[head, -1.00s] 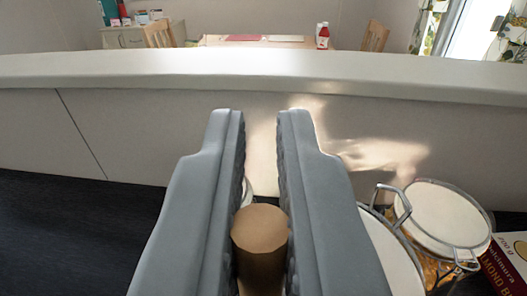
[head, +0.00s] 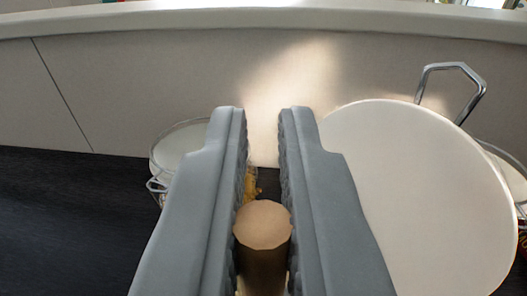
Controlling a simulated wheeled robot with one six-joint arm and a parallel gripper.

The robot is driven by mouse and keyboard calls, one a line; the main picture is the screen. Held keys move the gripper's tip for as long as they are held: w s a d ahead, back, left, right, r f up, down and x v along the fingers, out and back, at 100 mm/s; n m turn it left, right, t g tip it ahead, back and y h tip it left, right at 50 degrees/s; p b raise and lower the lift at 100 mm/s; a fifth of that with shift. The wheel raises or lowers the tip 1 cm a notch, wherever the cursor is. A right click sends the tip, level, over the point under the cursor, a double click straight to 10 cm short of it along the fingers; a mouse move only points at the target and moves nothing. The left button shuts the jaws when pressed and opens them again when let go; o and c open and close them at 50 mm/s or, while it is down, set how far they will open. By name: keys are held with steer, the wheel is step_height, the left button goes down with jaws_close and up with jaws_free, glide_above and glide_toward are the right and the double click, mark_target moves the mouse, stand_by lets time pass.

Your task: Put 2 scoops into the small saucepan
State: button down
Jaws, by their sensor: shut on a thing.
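My gripper (head: 262,115) points away from me, its two grey fingers shut on a light brown, round-ended piece (head: 263,228). This looks like a wooden handle end, perhaps of the scoop; the rest of it is hidden below and between the fingers. I cannot make out a scoop bowl. No small saucepan can be made out in this view. A large clip-top jar with a white round lid (head: 420,190) stands close on the right, partly behind the right finger. Another lidded clip-top jar (head: 182,148) stands on the left, partly behind the left finger.
A dark worktop (head: 70,215) lies clear on the left. A pale upright panel (head: 140,80) with a ledge (head: 260,18) on top runs across behind the jars. A further jar (head: 512,180) shows at the right edge. Something yellowish (head: 252,185) shows between the fingers.

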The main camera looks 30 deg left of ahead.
steer(key=shift+f, duration=1.9)
step_height(320, 180, up, 10)
stand_by(1.6)
